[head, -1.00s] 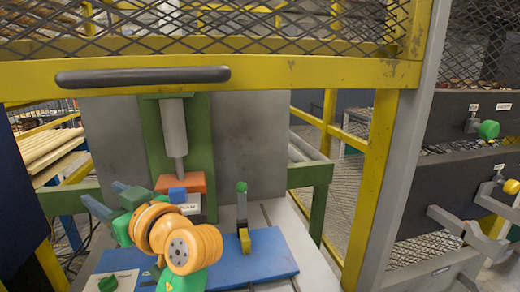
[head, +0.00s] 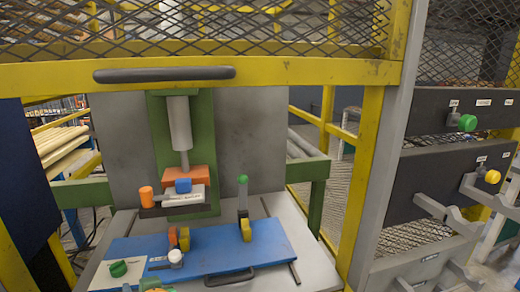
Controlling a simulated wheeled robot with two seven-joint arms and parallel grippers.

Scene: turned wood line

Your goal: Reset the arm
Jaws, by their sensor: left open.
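My left gripper (head: 152,285) is only barely in view at the bottom edge, where a small green and orange piece shows. It is below the blue board (head: 215,252) and apart from the fixtures on it. The jaws are open, with nothing seen in them; the fingertips are mostly cut off by the frame. My right gripper is not in view.
A press with a grey cylinder (head: 180,123) and orange block (head: 183,177) stands behind the board on a green column. A green knob (head: 118,268) is at the board's left. A yellow rail (head: 290,71) crosses above.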

